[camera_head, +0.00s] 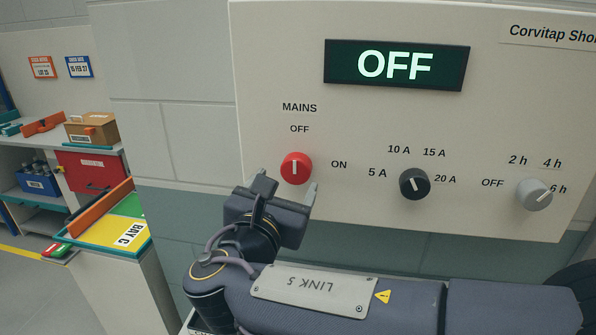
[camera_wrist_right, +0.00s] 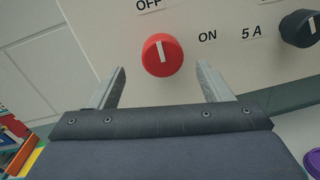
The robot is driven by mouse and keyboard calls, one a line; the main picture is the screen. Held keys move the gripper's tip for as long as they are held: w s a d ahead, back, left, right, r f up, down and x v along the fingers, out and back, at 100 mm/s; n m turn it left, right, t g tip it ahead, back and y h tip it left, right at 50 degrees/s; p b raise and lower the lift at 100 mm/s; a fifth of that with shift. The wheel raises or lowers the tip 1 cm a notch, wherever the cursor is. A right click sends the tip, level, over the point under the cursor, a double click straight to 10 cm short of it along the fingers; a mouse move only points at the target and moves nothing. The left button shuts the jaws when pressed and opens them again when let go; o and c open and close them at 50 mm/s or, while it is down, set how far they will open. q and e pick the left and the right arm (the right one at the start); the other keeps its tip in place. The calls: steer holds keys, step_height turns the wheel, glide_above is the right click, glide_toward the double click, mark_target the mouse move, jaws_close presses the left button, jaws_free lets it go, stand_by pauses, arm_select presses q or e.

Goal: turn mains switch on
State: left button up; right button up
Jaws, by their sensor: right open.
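The red mains switch (camera_head: 296,168) is a round knob on the cream panel (camera_head: 270,60), under the labels MAINS and OFF, with ON to its right. Its white mark points up, toward OFF. The display (camera_head: 397,65) reads OFF. My right gripper (camera_head: 290,188) is open just below and in front of the knob. In the right wrist view the red knob (camera_wrist_right: 162,55) lies beyond and between the two spread fingertips (camera_wrist_right: 160,78), with no visible contact. My left gripper is not in view.
A black knob (camera_head: 414,184) marked in amps and a grey knob (camera_head: 534,194) marked in hours sit to the right on the panel. A yellow tray (camera_head: 115,228) labelled BAY C stands at the left, near shelves with boxes (camera_head: 92,128).

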mark_target(294, 173)
steer(key=p+x, duration=0.1)
steer(key=x, duration=0.5)
steer(key=shift+w+f, duration=0.1)
steer(key=shift+w, duration=0.05)
steer(key=shift+c, duration=0.3)
steer(key=shift+d, duration=0.1)
steer(key=c, duration=0.9)
